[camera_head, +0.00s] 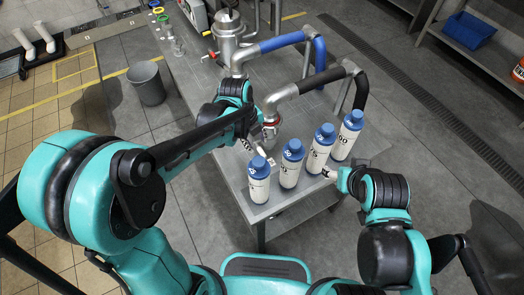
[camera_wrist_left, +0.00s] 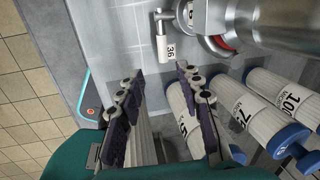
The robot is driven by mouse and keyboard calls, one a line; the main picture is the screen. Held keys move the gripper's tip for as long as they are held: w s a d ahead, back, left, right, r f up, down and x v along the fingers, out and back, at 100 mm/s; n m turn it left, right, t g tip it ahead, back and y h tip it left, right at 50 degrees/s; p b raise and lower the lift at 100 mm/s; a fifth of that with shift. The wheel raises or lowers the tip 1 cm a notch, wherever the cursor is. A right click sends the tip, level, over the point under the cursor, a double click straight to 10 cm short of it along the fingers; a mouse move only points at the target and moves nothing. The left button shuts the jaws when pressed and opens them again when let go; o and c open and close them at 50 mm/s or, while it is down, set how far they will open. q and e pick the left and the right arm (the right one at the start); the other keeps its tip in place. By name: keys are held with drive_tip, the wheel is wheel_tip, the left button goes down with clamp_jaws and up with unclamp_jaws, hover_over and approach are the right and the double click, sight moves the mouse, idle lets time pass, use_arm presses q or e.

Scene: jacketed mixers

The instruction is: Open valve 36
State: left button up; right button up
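In the left wrist view, valve 36 is a pale handle (camera_wrist_left: 164,47) with a "36" label, fixed by a metal bracket beside a large steel pipe fitting (camera_wrist_left: 265,28). My left gripper (camera_wrist_left: 159,72) has its two dark-padded fingers spread apart, with nothing between the tips. The handle lies just beyond the fingertips, apart from them. In the head view, my left gripper (camera_head: 250,128) is by the pipe outlet, partly hidden by its own arm. My right gripper (camera_head: 333,173) is beside the bottles at the right; its fingers are too small to read.
Several white bottles with blue caps (camera_head: 291,163) stand in a row on the steel table (camera_head: 220,180), close to the outlet. Jacketed pipes, one blue (camera_head: 282,41) and one black (camera_head: 330,73), rise behind. A grey bin (camera_head: 147,83) stands on the floor left of the table.

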sight(263, 154)
use_arm(q)
drive_tip(key=shift+m, duration=0.7)
drive_tip(key=b+x, duration=0.1)
drive_tip(key=x, duration=0.2)
drive_tip(key=b+x, duration=0.1)
drive_tip(key=x, duration=0.2)
drive_tip(key=b+x, duration=0.1)
drive_tip(key=x, duration=0.1)
drive_tip(key=shift+w+d+f, duration=0.1)
drive_tip(key=shift+d+f, duration=0.25)
drive_tip(key=shift+c, duration=0.4)
clamp_jaws()
